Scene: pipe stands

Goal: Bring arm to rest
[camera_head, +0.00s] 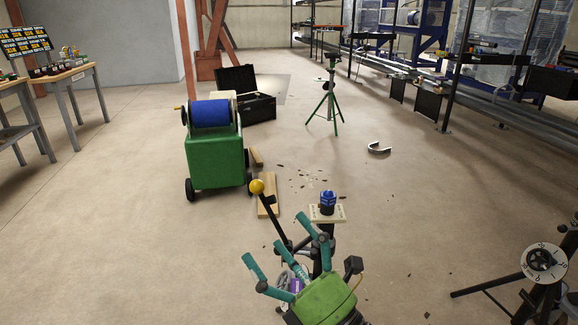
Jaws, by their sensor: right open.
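My right gripper (282,248), with teal fingers and a green body, is at the bottom centre of the head view. Its fingers are spread apart and I see nothing held between them. Behind it is a stand with a small pale plate (342,214) on top, carrying a blue part (327,198). A dark rod with a yellow ball (257,186) rises just behind the fingers. Whether the gripper touches the rod or stand cannot be told. My left gripper is not in view.
A green wheeled cart (216,163) with a blue drum (210,114) stands left of centre. A green tripod (329,105) stands farther back. A stand with a round white dial (544,262) is at the lower right. Open floor lies at left and right of centre.

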